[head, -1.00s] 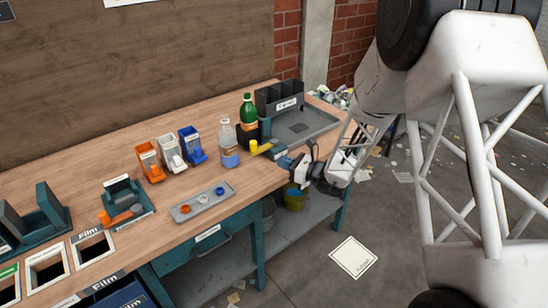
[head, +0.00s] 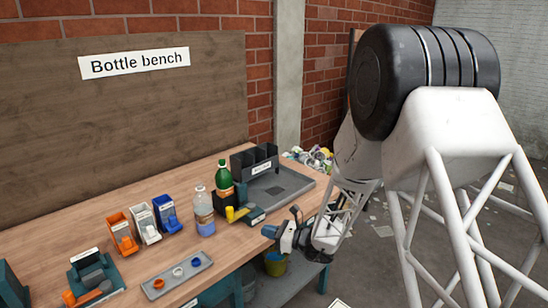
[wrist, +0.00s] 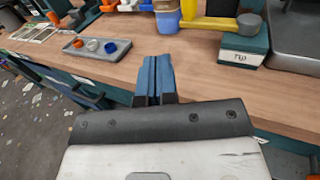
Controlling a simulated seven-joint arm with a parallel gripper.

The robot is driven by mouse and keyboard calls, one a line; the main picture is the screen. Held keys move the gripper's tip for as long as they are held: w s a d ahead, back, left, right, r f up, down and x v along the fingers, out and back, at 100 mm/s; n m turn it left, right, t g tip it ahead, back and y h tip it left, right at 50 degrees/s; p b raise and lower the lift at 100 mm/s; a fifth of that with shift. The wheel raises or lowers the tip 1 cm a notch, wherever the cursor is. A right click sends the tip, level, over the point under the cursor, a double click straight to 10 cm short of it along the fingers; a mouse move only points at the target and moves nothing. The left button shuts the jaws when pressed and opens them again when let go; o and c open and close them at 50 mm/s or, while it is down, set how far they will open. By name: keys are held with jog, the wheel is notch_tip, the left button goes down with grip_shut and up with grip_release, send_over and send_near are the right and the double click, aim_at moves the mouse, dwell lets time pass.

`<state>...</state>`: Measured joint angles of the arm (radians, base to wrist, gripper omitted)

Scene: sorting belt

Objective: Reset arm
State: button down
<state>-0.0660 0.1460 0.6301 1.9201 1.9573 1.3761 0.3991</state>
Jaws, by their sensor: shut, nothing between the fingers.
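My gripper (head: 269,231) is at the front edge of the wooden bench (head: 150,209) in the head view, to the right of the bottles and apart from them. In the wrist view its blue fingers (wrist: 155,78) are together with nothing between them, pointing over the bench edge. My white lattice arm fills the right of the head view.
A clear bottle (head: 204,214) and a green bottle (head: 223,180) stand near a yellow-handled tool (head: 235,214). A grey tray (head: 178,276) holds small caps. Orange, white and blue dispensers (head: 166,215) stand behind it. A grey drain tray (head: 290,186) lies at the far right end.

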jog(key=s+d+r+n+g+h, duration=0.2)
jog(key=s+r+n+g, duration=0.2)
jog(key=s+r+n, duration=0.4)
jog(key=s+d+r+n+g+h, duration=0.1)
jog(key=s+r+n+g+h, duration=0.2)
jog(key=s+r, duration=0.5)
jog(key=s+d+r+n+t+h, duration=0.1)
jog(key=s+d+r+n+h, duration=0.2)
jog(key=s+d, duration=0.6)
jog(key=s+d+r+n+t+h, duration=0.2)
jog(key=s+d+n+h, duration=0.5)
jog(key=s, duration=0.8)
jog(key=shift+d+r+n+h, duration=0.45)
jog(key=shift+d+h, duration=0.45)
jog(key=shift+d, duration=0.15)
